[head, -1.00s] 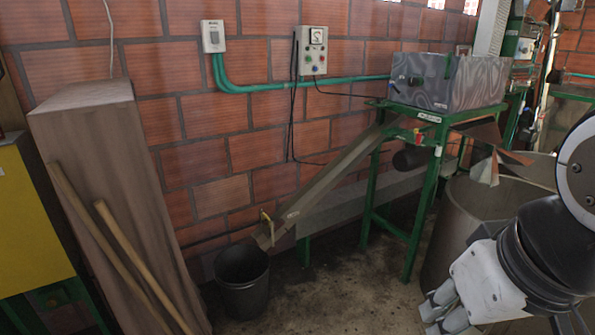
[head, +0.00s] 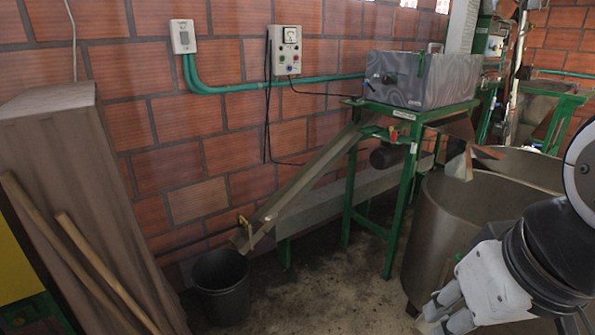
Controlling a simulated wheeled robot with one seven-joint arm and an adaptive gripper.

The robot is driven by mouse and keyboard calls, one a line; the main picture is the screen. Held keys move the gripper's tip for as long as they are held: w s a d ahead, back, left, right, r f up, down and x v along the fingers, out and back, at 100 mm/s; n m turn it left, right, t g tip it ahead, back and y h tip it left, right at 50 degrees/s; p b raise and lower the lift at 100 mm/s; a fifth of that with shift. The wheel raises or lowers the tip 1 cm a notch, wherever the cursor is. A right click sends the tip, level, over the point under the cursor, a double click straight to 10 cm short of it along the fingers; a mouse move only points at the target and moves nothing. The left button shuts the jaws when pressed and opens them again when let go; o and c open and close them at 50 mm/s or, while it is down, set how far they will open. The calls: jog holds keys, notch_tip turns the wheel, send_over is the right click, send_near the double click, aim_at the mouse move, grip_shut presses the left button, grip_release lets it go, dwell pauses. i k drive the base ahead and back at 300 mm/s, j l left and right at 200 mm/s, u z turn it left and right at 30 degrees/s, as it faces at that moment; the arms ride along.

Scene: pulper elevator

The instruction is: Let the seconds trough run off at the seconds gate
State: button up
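The seconds trough (head: 305,182) is a long sloping metal channel. It runs from under the grey machine on the green stand down to the left along the brick wall. At its low end is the gate (head: 246,232), with a small yellow handle (head: 243,221). Whether the gate is open or closed is too small to tell. A dark bucket (head: 220,286) stands on the floor below that end; its contents cannot be made out. My gripper (head: 438,318) is at the lower right, far from the gate. Its fingers show side by side, and their opening is unclear.
The grey machine (head: 424,80) sits on a green stand (head: 352,200). A large metal tank (head: 440,225) stands at the right, near my arm. A tall wooden box (head: 75,160) with two leaning poles (head: 95,262) is at the left. The floor (head: 320,285) in the middle is clear.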

aim_at(244, 229)
jog(key=i+j, duration=0.2)
jog(key=i, duration=0.25)
jog(key=i+j, duration=0.2)
jog(key=i, duration=0.25)
jog(key=i+j, duration=0.2)
jog(key=i, duration=0.25)
jog(key=i+j, duration=0.2)
jog(key=i, duration=0.25)
